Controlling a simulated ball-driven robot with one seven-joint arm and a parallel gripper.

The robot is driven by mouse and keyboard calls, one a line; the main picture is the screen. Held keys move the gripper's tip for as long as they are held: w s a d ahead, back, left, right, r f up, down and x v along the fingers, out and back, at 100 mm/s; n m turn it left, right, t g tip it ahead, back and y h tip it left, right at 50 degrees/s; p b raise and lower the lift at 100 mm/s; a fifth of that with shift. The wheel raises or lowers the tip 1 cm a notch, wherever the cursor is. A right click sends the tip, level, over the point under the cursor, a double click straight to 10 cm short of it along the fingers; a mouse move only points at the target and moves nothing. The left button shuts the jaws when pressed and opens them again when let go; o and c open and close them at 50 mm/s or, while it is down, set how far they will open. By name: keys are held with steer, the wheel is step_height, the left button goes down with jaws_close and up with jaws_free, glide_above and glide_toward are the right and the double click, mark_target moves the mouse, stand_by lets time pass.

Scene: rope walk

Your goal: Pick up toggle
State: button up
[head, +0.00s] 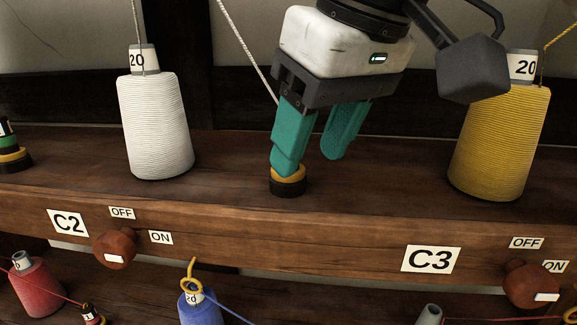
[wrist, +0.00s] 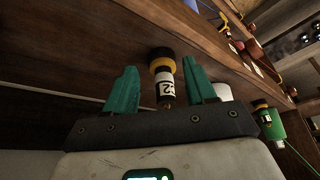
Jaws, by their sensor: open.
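A small upright toggle (head: 288,187) with a black base and yellow band stands on the wooden shelf. My gripper's near finger hides most of its upper part in the head view. In the wrist view the toggle (wrist: 162,68) shows a white label with a 2 and a brass-coloured tip, and it lies between my two teal fingers. My gripper (head: 308,164) is open and points down, its fingers around the toggle, low over the shelf. A gap shows between the toggle and each finger in the wrist view; I see no grip on it.
A white spool (head: 158,125) stands left on the shelf (head: 230,165), a yellow spool (head: 500,140) right. Another banded piece (head: 12,158) is at the far left. Wooden knobs (head: 114,248) with OFF and ON labels stick out of the front edge. Red and blue spools (head: 203,305) stand below.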

steer(key=w+a, duration=0.2)
steer(key=shift+w+a+f, duration=0.1)
steer(key=shift+w+a, duration=0.2)
steer(key=shift+w, duration=0.1)
steer(key=shift+a+f, duration=0.1)
steer(key=shift+f, duration=0.35)
jaws_close()
